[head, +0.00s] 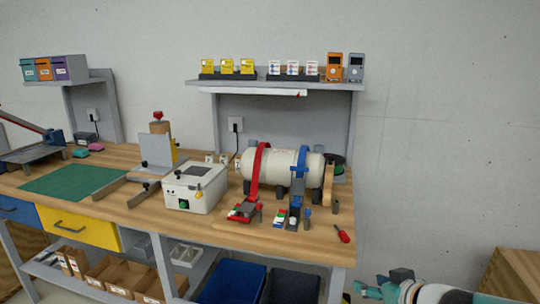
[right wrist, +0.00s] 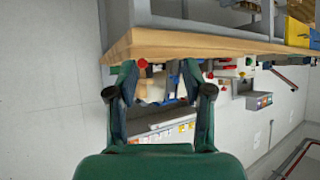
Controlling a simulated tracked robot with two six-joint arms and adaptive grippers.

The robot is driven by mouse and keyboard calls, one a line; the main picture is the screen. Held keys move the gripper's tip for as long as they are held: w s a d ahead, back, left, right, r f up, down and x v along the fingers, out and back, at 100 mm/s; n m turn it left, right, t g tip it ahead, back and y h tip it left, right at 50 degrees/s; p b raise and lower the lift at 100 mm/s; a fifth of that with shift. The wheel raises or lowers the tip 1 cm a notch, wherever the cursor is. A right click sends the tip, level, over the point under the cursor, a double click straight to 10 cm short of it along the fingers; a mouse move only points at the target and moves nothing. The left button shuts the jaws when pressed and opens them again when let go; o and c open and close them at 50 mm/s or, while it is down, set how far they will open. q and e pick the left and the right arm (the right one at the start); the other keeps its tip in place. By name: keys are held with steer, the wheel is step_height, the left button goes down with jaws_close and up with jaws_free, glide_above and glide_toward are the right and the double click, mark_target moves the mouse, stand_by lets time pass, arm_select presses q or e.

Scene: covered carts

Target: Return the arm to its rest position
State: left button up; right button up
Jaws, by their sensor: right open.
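My right gripper (head: 368,290) shows at the bottom right of the head view, with teal fingers and a pale forearm behind it. It is off the workbench (head: 310,243), low and to the right of its front right corner. In the right wrist view the two dark green fingers of this gripper (right wrist: 160,93) stand apart with nothing between them. The workbench and its items show beyond the fingers in that view, upside down. My left gripper is in neither view.
On the bench are a white tank (head: 285,168) with red and blue straps, a white box (head: 193,188), a green mat (head: 72,181) and a red screwdriver (head: 342,233). A wooden crate (head: 515,275) stands at the lower right. The wall side right of the bench is clear.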

steer(key=s+a+f+m+g+y+p, duration=0.1)
steer(key=s+a+f+m+g+p, duration=0.25)
steer(key=f, duration=0.65)
steer(key=s+a+f+g+y+p, duration=0.1)
steer(key=s+a+f+g, duration=0.25)
steer(key=s+f, duration=0.4)
steer(key=s+a+f+m+g+h+p, duration=0.1)
steer(key=s+a+f+g+p, duration=0.1)
steer(key=s+f, duration=1)
steer(key=shift+s+a+f+g, duration=0.15)
steer(key=shift+s+a+g, duration=0.4)
steer(key=shift+s, duration=1.05)
